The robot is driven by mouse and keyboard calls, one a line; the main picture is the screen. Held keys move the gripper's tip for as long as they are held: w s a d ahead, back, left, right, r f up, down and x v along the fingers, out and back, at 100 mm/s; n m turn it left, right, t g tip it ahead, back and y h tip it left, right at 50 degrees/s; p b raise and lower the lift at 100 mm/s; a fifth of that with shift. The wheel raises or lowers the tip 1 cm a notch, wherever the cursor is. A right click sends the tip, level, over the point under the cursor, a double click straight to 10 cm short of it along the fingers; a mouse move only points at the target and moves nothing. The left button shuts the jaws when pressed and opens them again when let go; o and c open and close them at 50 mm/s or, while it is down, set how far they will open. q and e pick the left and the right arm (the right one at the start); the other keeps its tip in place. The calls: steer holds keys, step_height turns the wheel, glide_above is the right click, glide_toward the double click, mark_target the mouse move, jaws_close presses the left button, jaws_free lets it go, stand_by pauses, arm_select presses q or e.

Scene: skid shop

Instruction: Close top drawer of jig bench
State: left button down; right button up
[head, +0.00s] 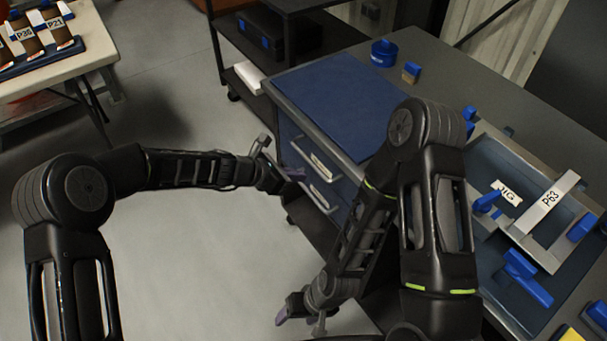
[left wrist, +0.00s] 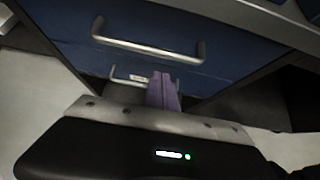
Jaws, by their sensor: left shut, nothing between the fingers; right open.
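The jig bench (head: 445,85) has a grey top, with blue drawers below its left edge. The top drawer's blue front (head: 297,141) has a metal bar handle, which shows large in the left wrist view (left wrist: 148,44). A lower handle (head: 321,196) is below it. I cannot tell how far the top drawer stands out. My left gripper (head: 297,173) is shut and empty, its purple fingers (left wrist: 163,90) pointing at the drawer fronts; I cannot tell if they touch. My right gripper (head: 298,314) is open and low, near the bottom of the head view.
A blue mat (head: 335,95) lies on the bench top. A grey tray holding blue clamps, a JIG label (head: 507,192) and a P63 bar (head: 545,205) is at right. A dark shelf cart (head: 240,60) stands behind. A pale table (head: 75,70) is far left, with clear floor between.

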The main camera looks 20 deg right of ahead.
arm_select(q)
steer(key=v, duration=1)
steer(key=shift+s+a, duration=0.25)
steer(key=shift+a, duration=0.3)
steer(key=s+a+f+m+y+p, duration=0.1)
steer(key=s+a+f+m+y, duration=0.2)
steer(key=s+a+f+m, duration=0.3)
steer(key=s+a+f+m+y+p, duration=0.1)
steer(key=s+a+f+m+y, duration=0.15)
steer(key=a+f+m, duration=0.45)
steer(key=s+a+f+m+g+p, duration=0.1)
steer(key=s+f+m, duration=0.2)
steer(key=s, duration=0.6)
steer(key=s+a+f+m+g+p, duration=0.1)
steer(key=s+f+m, duration=0.2)
steer(key=s, duration=0.7)
steer(key=shift+f+m, duration=0.4)
steer(key=shift+f, duration=0.15)
steer(key=shift+a, duration=0.1)
